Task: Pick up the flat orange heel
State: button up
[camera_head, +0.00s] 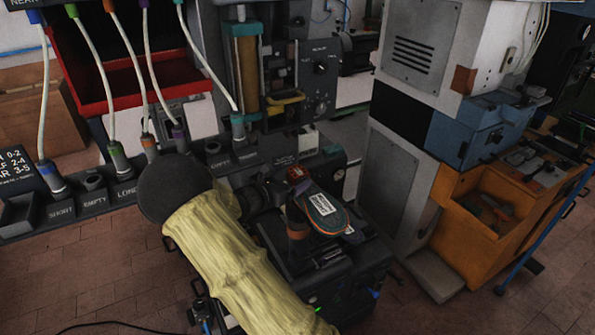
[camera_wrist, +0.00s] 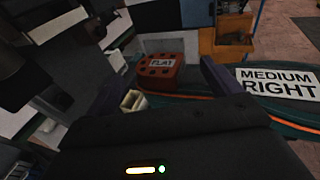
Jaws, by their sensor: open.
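The flat orange heel (camera_wrist: 160,70) is a red-orange block with dark holes and a "FLAT" label. It stands ahead of my gripper (camera_wrist: 163,84) in the wrist view, between the lines of its two dark, spread fingers. My gripper is open, with nothing held; I cannot tell the remaining gap to the heel. In the head view the heel (camera_head: 298,174) is a small reddish piece at the back of the dark press bench.
A teal sole with an orange edge and a "MEDIUM RIGHT" label (camera_wrist: 280,84) lies right of the heel; it also shows in the head view (camera_head: 325,212). A rack with cables and sockets (camera_head: 95,192) stands left. An orange cabinet (camera_head: 510,210) stands right.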

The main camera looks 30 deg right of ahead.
aim_at(297, 173)
jog(key=x, duration=0.2)
jog(key=shift+w+d+p, duration=0.15)
jog(key=shift+d+p, duration=0.15)
jog(key=shift+d, duration=0.05)
jog(key=shift+a, duration=0.1)
jog(key=shift+c, duration=0.2)
jog(key=c, duration=1)
